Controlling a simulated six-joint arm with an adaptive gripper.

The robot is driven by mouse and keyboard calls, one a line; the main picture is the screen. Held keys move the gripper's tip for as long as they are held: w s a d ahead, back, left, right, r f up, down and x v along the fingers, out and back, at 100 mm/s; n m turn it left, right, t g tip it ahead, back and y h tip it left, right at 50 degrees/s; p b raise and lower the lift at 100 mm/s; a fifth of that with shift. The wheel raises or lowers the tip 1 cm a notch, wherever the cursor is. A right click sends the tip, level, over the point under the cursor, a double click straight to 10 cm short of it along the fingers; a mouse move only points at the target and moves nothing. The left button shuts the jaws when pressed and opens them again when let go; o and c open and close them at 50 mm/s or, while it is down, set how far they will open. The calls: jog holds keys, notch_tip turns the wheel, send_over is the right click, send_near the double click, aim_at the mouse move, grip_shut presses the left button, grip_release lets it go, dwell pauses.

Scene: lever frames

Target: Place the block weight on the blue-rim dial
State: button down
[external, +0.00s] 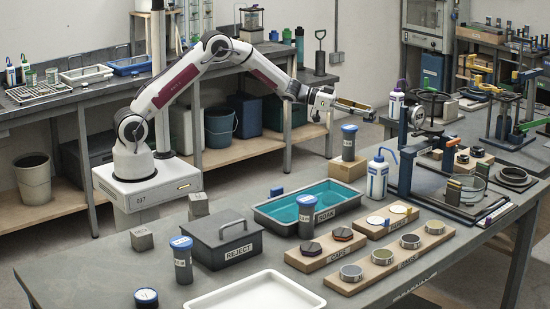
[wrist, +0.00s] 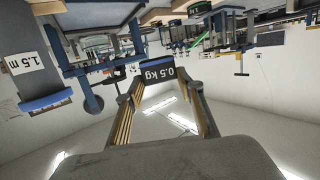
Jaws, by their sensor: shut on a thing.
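The block weight (wrist: 158,75), dark and labelled 0.5 kg, shows between my fingertips in the wrist view. My gripper (external: 362,107) is shut on it, stretched out level in the air above the bench in the external view; the block is too small there to make out clearly. In the wrist view my gripper's (wrist: 165,88) two ribbed, brass-coloured fingers flank the block. A blue lever frame (external: 405,160) stands on the bench to the right of and below my gripper, with a round ring (external: 417,116) at its top. I cannot tell which round part is the blue-rim dial.
A squeeze bottle (external: 378,178) and a blue-capped jar on a wooden block (external: 347,170) stand below my gripper. A teal-lined tray (external: 290,215), a REJECT box (external: 228,246) and wooden holders with discs (external: 385,262) crowd the bench. More lever frames stand at right.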

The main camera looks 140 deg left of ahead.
jog(key=w+d+r, duration=0.1)
jog(key=d+r, duration=0.6)
jog(key=d, duration=0.6)
jog(key=w+d+r, duration=0.1)
jog(key=d+r, duration=0.6)
jog(key=d, duration=0.5)
jog(key=w+d+r, duration=0.1)
jog(key=d+r, duration=0.7)
jog(key=d, duration=0.5)
jog(key=w+d+f+m+t+h, duration=0.1)
jog(key=w+d+f+m+h, duration=0.15)
jog(key=w+d, duration=0.65)
jog(key=w+d+f+m+t+h, duration=0.1)
jog(key=w+d+f+m+h, duration=0.25)
jog(key=d, duration=0.85)
jog(key=w+d+f+m+t+h, duration=0.1)
jog(key=w+d+f+h, duration=0.2)
jog(key=w+d, duration=0.65)
jog(key=w+d+f+m+h, duration=0.1)
jog(key=d+f, duration=0.4)
jog(key=d, duration=0.7)
jog(key=d+f+h, duration=0.1)
jog(key=d+f, duration=0.3)
jog(key=d, duration=0.9)
jog(key=w+d+f+m+h, duration=0.1)
jog(key=d+f, duration=0.4)
jog(key=d, duration=0.8)
jog(key=shift+w+d+f+m+h, duration=0.15)
jog(key=shift+w+f+m+h, duration=0.15)
jog(key=shift+f, duration=0.05)
